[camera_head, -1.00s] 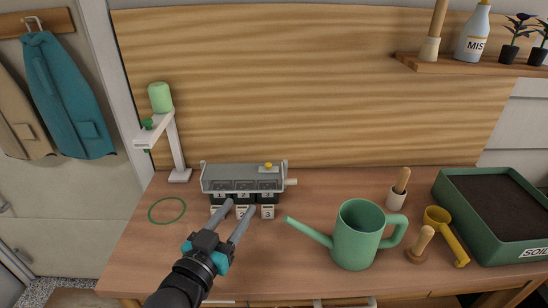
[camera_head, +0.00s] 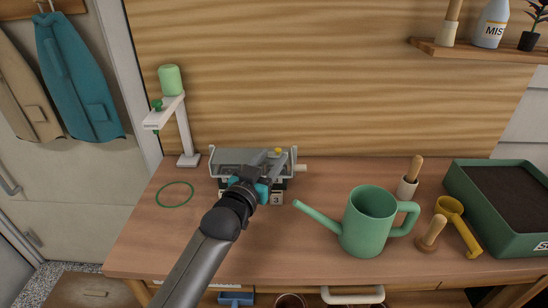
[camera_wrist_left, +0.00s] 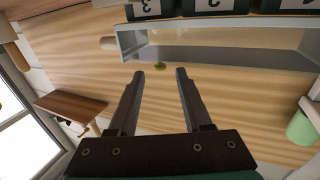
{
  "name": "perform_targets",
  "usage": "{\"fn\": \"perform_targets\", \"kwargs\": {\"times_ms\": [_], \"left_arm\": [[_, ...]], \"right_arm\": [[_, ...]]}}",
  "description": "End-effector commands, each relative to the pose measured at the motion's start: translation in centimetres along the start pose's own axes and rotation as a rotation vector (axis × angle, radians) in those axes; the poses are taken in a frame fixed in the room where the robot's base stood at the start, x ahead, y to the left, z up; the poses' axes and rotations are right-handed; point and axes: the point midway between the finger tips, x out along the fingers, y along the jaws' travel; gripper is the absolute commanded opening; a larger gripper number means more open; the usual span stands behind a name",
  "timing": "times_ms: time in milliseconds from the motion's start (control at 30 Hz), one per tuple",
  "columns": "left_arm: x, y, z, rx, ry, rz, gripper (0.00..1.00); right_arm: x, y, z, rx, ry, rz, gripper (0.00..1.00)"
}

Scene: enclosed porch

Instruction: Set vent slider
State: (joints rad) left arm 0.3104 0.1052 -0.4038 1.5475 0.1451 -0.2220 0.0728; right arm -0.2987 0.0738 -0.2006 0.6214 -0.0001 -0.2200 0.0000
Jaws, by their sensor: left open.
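A grey box with a clear lid (camera_head: 228,162) stands at the back of the bench, with numbered labels along its front. A pale peg (camera_head: 301,168) sticks out of the right side. My right gripper is not in view.
A green watering can (camera_head: 368,220) stands right of the box. Wooden-handled tools, a yellow scoop (camera_head: 458,226) and a green soil tray (camera_head: 462,190) are farther right. A white stand with a green top (camera_head: 170,80) and a green ring (camera_head: 175,194) are on the left.

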Motion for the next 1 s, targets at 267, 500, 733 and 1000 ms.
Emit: {"fn": "perform_targets", "kwargs": {"times_ms": [267,500,733,1000], "left_arm": [[2.0,0.0,0.0,0.0,0.001,0.0,0.49],[2.2,0.0,0.0,0.001,0.001,0.0,0.49],[2.2,0.0,0.0,0.001,0.0,0.0,0.34],[2.2,0.0,0.0,0.001,0.0,0.0,0.03]], "right_arm": [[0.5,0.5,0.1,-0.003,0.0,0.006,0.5],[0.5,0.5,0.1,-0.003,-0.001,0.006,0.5],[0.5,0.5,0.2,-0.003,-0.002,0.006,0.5],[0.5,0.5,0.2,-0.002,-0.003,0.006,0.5]]}}
